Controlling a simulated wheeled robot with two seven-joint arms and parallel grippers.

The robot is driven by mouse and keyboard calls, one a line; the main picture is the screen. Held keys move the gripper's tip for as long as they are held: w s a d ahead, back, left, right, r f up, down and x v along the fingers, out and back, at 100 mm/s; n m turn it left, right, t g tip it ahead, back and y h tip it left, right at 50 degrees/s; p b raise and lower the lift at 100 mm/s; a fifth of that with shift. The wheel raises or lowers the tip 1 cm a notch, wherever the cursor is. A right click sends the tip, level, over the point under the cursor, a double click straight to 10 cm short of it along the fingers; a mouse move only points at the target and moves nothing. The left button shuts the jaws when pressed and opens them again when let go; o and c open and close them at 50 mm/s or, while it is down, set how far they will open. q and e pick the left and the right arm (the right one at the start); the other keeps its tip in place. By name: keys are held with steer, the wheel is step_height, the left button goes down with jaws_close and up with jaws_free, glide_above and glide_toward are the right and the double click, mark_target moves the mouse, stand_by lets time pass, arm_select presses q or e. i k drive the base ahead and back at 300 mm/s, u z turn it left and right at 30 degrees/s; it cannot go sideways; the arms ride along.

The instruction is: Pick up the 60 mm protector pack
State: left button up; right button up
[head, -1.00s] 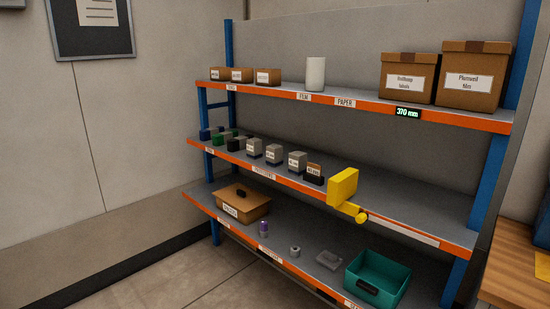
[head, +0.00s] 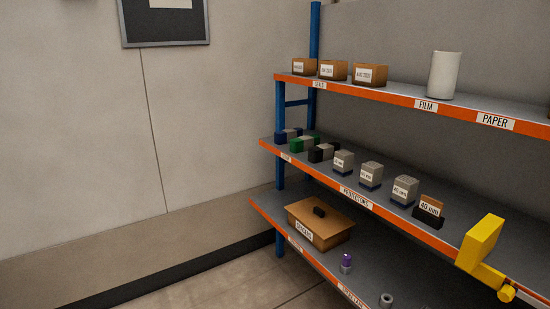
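Three grey packs with white labels stand in a row on the middle shelf, over the "PROTECTORS" label: a left one (head: 343,162), a middle one (head: 371,174) and a right one (head: 405,189). Their labels are too small to read surely, so I cannot tell which is the 60 mm protector pack. To their right a black holder (head: 428,220) carries a brown card with a label that seems to read 40 mm. Neither of my grippers is in view.
A yellow tool (head: 482,243) juts over the middle shelf's front edge (head: 400,226). Coloured blocks (head: 304,144) stand left of the packs. Small boxes (head: 333,70) and a white roll (head: 444,75) are above. Floor in front is clear.

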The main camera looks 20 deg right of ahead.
mark_target(371, 174)
steer(key=u, duration=0.1)
steer(key=i, duration=1.6)
steer(key=z, duration=1.4)
steer(key=i, duration=0.85)
steer(key=z, duration=0.9)
